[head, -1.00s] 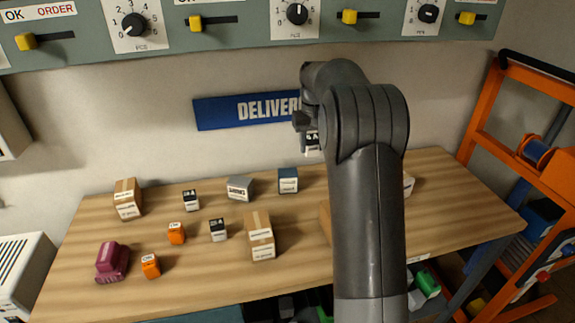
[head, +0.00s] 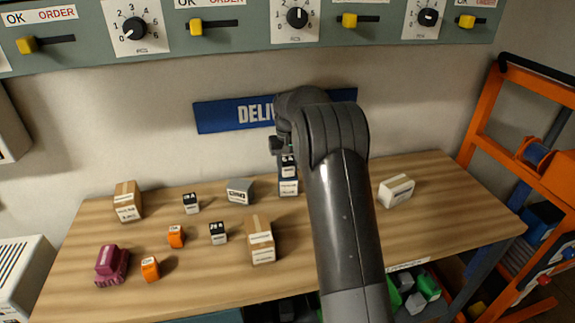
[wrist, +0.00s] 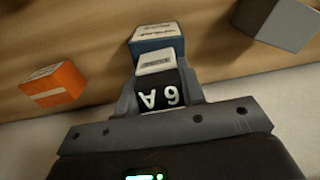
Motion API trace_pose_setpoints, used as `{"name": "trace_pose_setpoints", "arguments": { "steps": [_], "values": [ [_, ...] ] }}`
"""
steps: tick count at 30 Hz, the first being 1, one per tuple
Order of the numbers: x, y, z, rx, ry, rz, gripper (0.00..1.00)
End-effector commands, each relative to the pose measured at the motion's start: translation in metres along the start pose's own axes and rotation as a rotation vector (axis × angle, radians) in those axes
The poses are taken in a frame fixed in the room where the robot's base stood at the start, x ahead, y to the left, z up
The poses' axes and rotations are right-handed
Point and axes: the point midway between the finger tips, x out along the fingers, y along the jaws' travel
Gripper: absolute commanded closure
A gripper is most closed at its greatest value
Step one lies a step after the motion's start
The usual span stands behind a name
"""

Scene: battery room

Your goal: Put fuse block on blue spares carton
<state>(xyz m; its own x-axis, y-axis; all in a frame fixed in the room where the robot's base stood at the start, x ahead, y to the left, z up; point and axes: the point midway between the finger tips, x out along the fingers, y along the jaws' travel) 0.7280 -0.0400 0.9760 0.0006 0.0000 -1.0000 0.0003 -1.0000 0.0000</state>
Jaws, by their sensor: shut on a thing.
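The fuse block (head: 288,169), black and white, is held in my gripper (head: 284,148). The wrist view shows it (wrist: 158,97) between the fingers, with a "6 A" label. The blue spares carton (head: 288,187) stands towards the back of the wooden table. In the head view the block appears right above the carton. In the wrist view the carton (wrist: 156,38) shows just beyond the block. I cannot tell whether block and carton touch. My arm hides part of the table to the right.
A grey box (head: 240,191) stands left of the carton and a white box (head: 397,190) to the right. Two other black-and-white blocks (head: 191,203) (head: 218,233), orange blocks (head: 176,236), cardboard boxes (head: 260,240) and a maroon object (head: 112,264) stand on the table (head: 450,215).

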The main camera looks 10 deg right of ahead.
Motion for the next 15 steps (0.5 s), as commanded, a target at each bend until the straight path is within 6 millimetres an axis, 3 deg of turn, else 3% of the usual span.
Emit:
{"name": "trace_pose_setpoints", "arguments": {
  "steps": [5, 6, 13, 15],
  "values": [
    [0.0031, 0.0000, 0.0000, 0.000, 0.000, 0.000, 0.88],
    [0.0030, 0.0001, 0.0000, 0.000, 0.000, 0.000, 0.61],
    [0.0028, 0.0001, 0.0001, 0.000, 0.000, 0.000, 0.43],
    [0.0027, 0.0001, 0.0001, 0.000, 0.000, 0.000, 0.42]
  ]
}}
